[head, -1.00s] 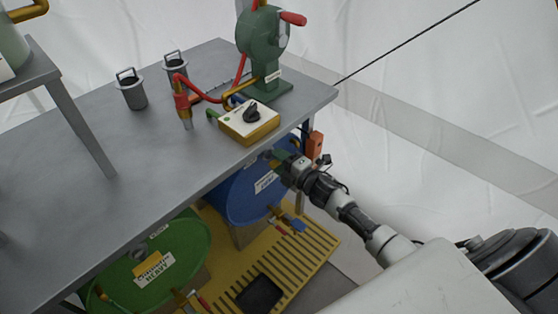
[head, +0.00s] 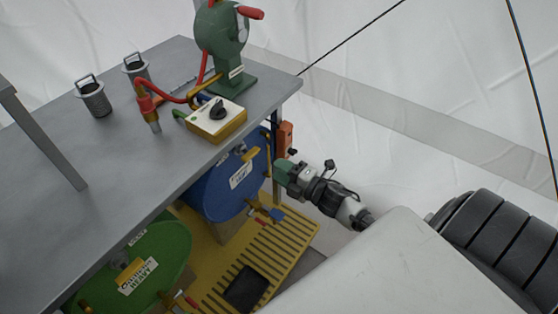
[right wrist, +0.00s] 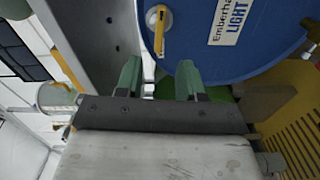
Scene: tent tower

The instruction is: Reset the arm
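My right arm reaches in from the right, and its gripper (head: 281,172) with green fingers hangs just right of the blue drum (head: 222,195) below the table edge. In the right wrist view the two green fingers (right wrist: 158,78) stand apart with nothing between them. The blue drum (right wrist: 225,45), with its "Light" label and a yellow handle (right wrist: 158,30), lies beyond the fingertips, apart from them as far as I can tell. My left gripper is not in view.
The grey table (head: 120,150) bears a yellow-and-white switch box (head: 215,120), a green hand-cranked machine (head: 222,45), a red-handled nozzle (head: 147,105) and two dark canisters. A green drum (head: 135,262) and yellow slatted pallet (head: 265,262) are below. Floor right of the table looks clear.

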